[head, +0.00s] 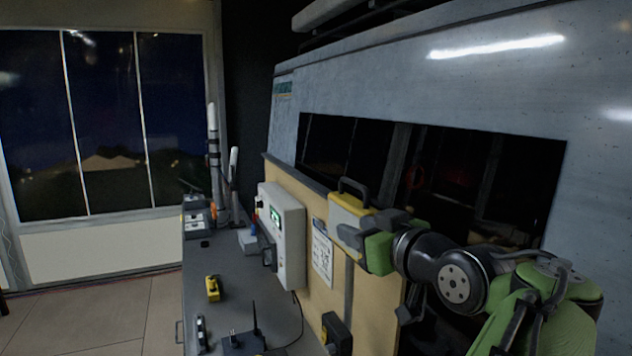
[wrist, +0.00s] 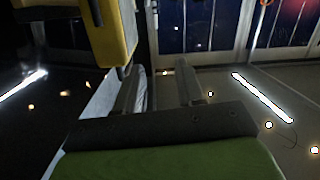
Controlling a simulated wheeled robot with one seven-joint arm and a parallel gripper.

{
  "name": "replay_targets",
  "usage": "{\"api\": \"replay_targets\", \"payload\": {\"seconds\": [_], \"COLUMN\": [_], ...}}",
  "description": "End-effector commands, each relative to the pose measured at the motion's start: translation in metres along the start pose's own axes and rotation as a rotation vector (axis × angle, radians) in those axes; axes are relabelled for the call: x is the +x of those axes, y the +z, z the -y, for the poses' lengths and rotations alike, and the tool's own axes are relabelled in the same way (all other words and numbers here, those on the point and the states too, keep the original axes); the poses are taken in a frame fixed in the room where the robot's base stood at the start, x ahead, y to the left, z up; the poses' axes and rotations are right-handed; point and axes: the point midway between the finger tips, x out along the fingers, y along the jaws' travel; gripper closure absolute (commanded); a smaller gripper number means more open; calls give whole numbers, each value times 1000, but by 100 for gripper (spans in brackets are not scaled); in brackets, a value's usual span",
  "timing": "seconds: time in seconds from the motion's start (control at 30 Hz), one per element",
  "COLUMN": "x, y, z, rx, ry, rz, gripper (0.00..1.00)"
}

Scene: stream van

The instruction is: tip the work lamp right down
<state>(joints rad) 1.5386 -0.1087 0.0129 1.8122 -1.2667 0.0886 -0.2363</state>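The work lamp appears to be the yellow box with a black carrying handle (head: 348,205), high on the tan panel in the head view. In the wrist view a yellow body with dark parts, seemingly the same lamp (wrist: 113,35), fills the upper left. My gripper (head: 345,234) is just in front of the lamp and partly hides its lower right side. In the wrist view my gripper's two dark fingers (wrist: 160,75) stand apart with nothing seen between them. The lamp is to the left of the fingers; I cannot tell whether they touch.
A white box with a green display (head: 285,235) and a clipboard (head: 322,252) are on the tan panel (head: 375,310) left of my gripper. The grey worktop (head: 235,290) below holds a yellow control box (head: 213,288), a black device with an antenna (head: 245,342) and white antenna-like rods (head: 213,150).

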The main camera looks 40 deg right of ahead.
Motion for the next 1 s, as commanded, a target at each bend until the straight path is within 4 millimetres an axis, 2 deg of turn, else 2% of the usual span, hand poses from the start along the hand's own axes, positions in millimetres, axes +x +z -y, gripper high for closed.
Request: {"api": "replay_targets", "payload": {"seconds": [0.03,0.1,0.2,0.27,0.37,0.8,1.0], "x": [-15,-28,-36,-33,-18,90,116], "y": [-12,-21,-27,-28,-31,-46,-47], "z": [-26,-42,-50,-50,-50,-58,-61], "rx": [-27,-61,-83,-86,-85,-80,-82], "ry": [44,70,83,82,78,78,81], "rz": [-44,-89,-118,-122,-122,-120,-119], "gripper": [62,62,62,62,62,62,62]}}
